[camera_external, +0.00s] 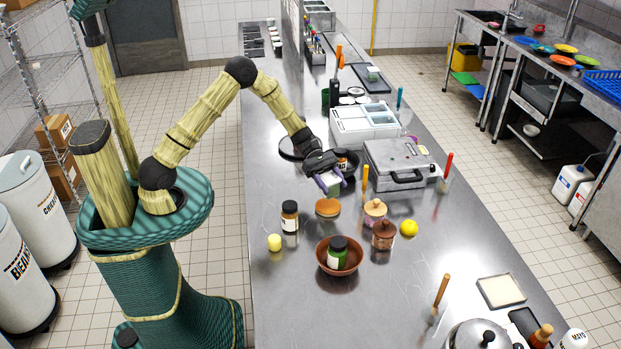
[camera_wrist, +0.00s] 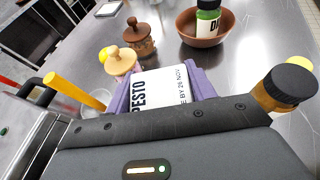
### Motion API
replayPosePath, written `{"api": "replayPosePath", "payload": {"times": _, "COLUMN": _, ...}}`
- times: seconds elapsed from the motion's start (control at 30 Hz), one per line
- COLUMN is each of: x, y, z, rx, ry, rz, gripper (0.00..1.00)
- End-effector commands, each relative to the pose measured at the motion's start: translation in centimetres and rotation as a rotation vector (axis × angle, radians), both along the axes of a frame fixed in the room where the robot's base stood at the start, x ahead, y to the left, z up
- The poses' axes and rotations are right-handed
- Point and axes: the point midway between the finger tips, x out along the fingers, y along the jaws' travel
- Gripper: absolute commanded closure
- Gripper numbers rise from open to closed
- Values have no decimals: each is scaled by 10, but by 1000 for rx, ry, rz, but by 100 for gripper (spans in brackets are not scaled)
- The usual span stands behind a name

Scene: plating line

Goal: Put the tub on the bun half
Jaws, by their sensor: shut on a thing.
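My gripper (camera_external: 330,180) is shut on a tub (camera_external: 334,188) and holds it over the steel counter. In the wrist view, the tub (camera_wrist: 165,88) has a white label reading PESTO and sits between the purple fingers (camera_wrist: 162,90). The bun half (camera_external: 328,207) is a round brown piece lying on the counter, just in front of the held tub in the external view. The tub appears apart from it. The bun half cannot be made out in the wrist view; the tub and gripper may hide it.
A dark-lidded jar (camera_external: 290,216) stands left of the bun half. Two knob-lidded pots (camera_external: 375,212) (camera_external: 384,236) stand to its right. A brown bowl (camera_external: 322,257) holding a green jar (camera_external: 338,252) is in front. A grill press (camera_external: 400,165) and an orange-handled tool (camera_external: 365,178) are to the right.

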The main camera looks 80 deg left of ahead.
Motion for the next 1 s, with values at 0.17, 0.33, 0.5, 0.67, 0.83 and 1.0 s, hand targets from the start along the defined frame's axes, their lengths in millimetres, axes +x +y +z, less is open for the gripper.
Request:
{"api": "replayPosePath", "payload": {"times": 0.17, "x": 0, "y": 0, "z": -5, "rx": -2, "ry": 2, "rz": 1, "gripper": 77}}
{"api": "replayPosePath", "payload": {"times": 0.33, "x": 0, "y": 0, "z": -27, "rx": -2, "ry": 5, "rz": 1, "gripper": 77}}
{"api": "replayPosePath", "payload": {"times": 0.5, "x": 0, "y": 0, "z": -37, "rx": 0, "ry": 0, "rz": 1, "gripper": 77}}
{"api": "replayPosePath", "payload": {"times": 0.67, "x": 0, "y": 0, "z": -37, "rx": 0, "ry": 0, "rz": 1, "gripper": 77}}
{"api": "replayPosePath", "payload": {"times": 0.83, "x": 0, "y": 0, "z": -41, "rx": 0, "ry": 0, "rz": 1, "gripper": 77}}
{"api": "replayPosePath", "payload": {"times": 1.0, "x": 0, "y": 0, "z": -40, "rx": 1, "ry": 1, "rz": 0, "gripper": 24}}
